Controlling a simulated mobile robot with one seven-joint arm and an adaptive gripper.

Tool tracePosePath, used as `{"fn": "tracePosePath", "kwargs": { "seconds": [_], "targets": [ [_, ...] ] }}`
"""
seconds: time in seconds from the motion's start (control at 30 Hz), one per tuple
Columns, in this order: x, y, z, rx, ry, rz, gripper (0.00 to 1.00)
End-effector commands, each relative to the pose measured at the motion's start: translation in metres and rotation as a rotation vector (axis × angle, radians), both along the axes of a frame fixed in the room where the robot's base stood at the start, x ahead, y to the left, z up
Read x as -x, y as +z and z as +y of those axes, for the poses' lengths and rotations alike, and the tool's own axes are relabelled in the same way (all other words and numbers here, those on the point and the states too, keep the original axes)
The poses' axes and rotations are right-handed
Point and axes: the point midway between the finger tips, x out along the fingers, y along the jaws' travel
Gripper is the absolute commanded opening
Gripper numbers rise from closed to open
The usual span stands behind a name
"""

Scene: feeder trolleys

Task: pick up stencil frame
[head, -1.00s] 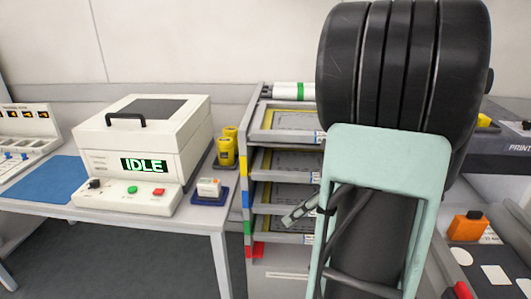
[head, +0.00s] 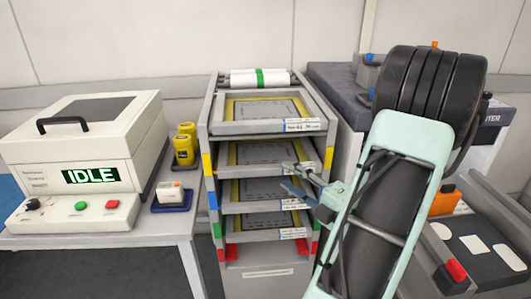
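Several stencil frames lie flat in a grey rack (head: 205,140) in the middle of the head view. Each has a grey rim, a yellow inner border, a dark grey sheet and a white front label. The top stencil frame (head: 230,128) shows most fully. Below it are a second stencil frame (head: 245,171), a third stencil frame (head: 240,207) and a lowest stencil frame (head: 245,236). My gripper (head: 287,176) is in front of the rack's right side, its two fingers apart with nothing seen between them. It overlaps the right ends of the middle frames; contact cannot be told.
A white roll with a green band (head: 260,78) lies on top of the rack. Left is a table with a white machine reading IDLE (head: 85,140), yellow jars (head: 184,150) and a small device (head: 171,193). A dark printer (head: 340,88) stands right, behind my arm.

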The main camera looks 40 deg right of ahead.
Motion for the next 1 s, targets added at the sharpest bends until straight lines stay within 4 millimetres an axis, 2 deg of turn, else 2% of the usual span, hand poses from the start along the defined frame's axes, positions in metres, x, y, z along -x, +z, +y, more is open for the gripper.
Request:
{"fn": "tracePosePath", "kwargs": {
  "seconds": [0.1, 0.37, 0.6, 0.73, 0.93, 1.0],
  "targets": [
    [-0.019, -0.001, 0.003, 0.004, 0.005, 0.000, 0.38],
    [-0.041, -0.001, 0.007, 0.004, 0.006, 0.001, 0.38],
    [-0.075, 0.000, 0.014, 0.005, 0.005, 0.002, 0.38],
    [-0.082, 0.002, 0.014, 0.004, 0.003, 0.002, 0.38],
    [-0.083, 0.002, 0.014, 0.004, 0.003, 0.002, 0.38],
    [-0.082, 0.002, 0.014, 0.004, 0.003, 0.002, 0.31]
  ]
}}
